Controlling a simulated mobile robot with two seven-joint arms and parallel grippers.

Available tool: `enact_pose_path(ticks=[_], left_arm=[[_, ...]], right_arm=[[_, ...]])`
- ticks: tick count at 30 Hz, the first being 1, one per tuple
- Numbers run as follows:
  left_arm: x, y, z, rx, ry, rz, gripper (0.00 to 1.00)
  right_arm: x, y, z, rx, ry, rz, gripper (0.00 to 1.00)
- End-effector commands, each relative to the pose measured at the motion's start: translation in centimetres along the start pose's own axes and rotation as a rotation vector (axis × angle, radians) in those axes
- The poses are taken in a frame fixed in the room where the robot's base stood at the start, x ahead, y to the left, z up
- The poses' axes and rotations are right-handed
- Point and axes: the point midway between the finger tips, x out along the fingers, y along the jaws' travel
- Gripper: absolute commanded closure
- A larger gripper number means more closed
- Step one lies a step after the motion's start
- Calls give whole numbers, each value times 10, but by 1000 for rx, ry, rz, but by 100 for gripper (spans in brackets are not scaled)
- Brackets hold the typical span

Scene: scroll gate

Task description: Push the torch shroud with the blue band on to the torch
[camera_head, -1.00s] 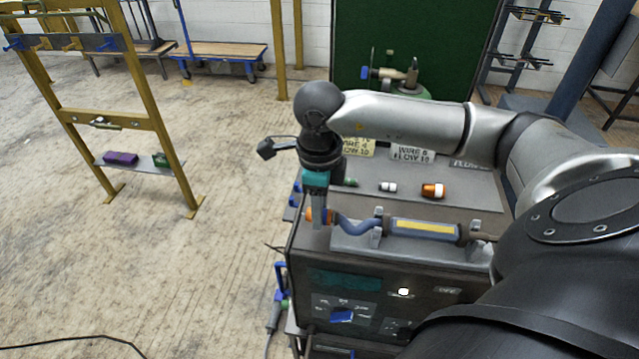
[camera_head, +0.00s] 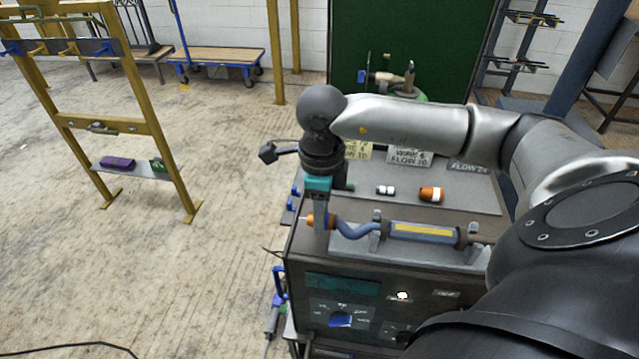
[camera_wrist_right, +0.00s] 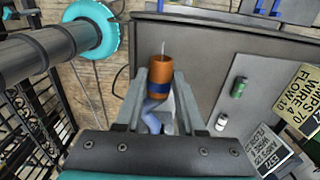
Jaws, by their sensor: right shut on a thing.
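My right gripper (camera_head: 321,222) points down from above and is shut on this shroud. In the right wrist view the fingers (camera_wrist_right: 161,92) stand on both sides of it. How far it sits over the neck I cannot tell. My left gripper is not in view.
On the grey top behind the torch stand an orange shroud with a white band (camera_head: 431,194), a small white and black part (camera_head: 385,190) and a green part (camera_wrist_right: 238,88). Label cards (camera_head: 409,157) stand behind. The floor at left is clear up to a yellow rack (camera_head: 150,110).

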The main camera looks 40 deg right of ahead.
Motion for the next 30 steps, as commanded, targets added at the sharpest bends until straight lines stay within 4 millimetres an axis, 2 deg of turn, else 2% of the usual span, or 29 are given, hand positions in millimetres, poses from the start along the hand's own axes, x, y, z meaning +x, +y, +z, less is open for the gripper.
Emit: enact_pose_path(ticks=[30], left_arm=[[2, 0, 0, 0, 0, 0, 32]], right_arm=[[1, 0, -15, 1, 15, 1, 100]])
